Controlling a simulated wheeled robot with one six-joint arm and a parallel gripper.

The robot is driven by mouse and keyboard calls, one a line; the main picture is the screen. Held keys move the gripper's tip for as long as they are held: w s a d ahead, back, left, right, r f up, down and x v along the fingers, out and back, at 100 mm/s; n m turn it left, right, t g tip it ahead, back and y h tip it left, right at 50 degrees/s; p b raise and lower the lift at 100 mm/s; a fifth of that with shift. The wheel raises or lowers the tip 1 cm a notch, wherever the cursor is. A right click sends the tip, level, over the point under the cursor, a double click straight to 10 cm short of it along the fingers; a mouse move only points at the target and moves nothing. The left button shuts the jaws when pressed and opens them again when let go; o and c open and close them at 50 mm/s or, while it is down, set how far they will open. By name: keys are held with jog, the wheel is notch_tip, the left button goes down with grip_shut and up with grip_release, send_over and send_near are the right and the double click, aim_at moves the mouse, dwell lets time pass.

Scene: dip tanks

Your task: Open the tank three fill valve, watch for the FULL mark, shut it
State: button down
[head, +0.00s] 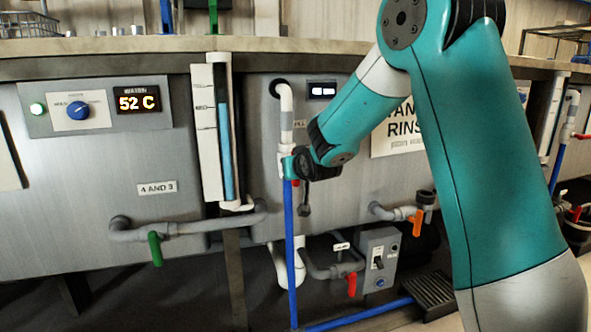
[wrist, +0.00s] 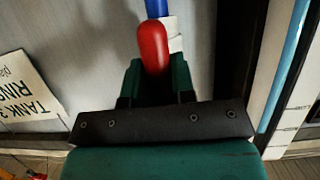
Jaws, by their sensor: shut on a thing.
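My gripper (head: 290,167) is shut on the red valve handle (wrist: 153,46), which sits between its green fingers in the wrist view. The tank three sign (head: 398,130) is partly behind my arm and also shows in the wrist view (wrist: 25,88). A sight tube (head: 228,150) left of the pipe looks bright blue below and darker above, changing near a mark on its white scale (head: 206,150). The mark's lettering is too small to read.
A green-handled drain valve (head: 154,248) is at lower left. An orange-handled valve (head: 417,217) and a red-handled valve (head: 351,284) are lower right of the pipe. A grey switch box (head: 378,258) stands nearby. A temperature panel (head: 95,105) reads 52 C.

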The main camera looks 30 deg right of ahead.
jog(key=c, duration=1)
grip_release()
jog(key=shift+o, duration=0.2)
jog(key=p+v, duration=0.4)
jog(key=v, duration=1.3)
jog(key=shift+s, duration=0.15)
jog(key=shift+a, duration=0.1)
